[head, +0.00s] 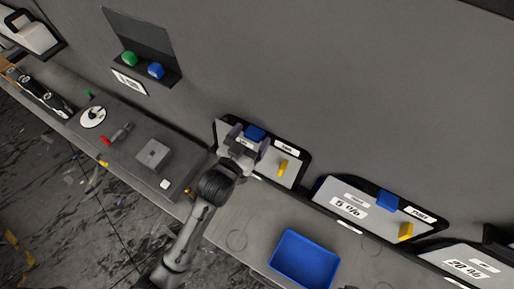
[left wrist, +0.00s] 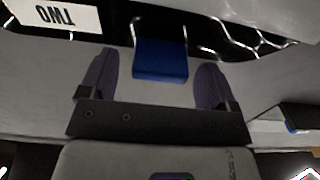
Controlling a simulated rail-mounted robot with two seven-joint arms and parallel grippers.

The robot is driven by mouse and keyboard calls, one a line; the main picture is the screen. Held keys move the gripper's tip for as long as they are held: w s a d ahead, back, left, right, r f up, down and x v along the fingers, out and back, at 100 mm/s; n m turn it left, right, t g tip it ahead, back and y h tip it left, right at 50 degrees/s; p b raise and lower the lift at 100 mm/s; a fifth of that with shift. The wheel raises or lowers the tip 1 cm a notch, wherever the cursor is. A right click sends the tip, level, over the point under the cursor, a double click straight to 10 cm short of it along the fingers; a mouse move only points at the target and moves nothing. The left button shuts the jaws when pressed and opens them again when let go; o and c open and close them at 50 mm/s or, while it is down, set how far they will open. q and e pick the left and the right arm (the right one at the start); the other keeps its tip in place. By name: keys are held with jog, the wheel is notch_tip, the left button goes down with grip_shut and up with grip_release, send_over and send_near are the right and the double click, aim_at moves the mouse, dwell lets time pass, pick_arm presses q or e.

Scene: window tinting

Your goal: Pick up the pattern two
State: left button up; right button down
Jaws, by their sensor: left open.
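The pattern panel (head: 292,170) is a pale board with a dark edge, leaning against the grey wall in the head view. A gap shows on both sides of the block. The arm hides the panel's lower left part. My right gripper is not in view.
A yellow piece (head: 283,167) is on the same panel. A second panel marked 5% (head: 345,196) stands to its right, with a 20% panel (head: 470,267) beyond. A blue tray (head: 304,260) lies on the bench. A grey square block (head: 153,154) lies left of the arm.

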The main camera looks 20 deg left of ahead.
pick_arm(q)
jog(key=shift+w+d, duration=0.1)
jog(key=shift+w, duration=0.35)
jog(key=shift+c, duration=0.3)
jog(key=c, duration=1.2)
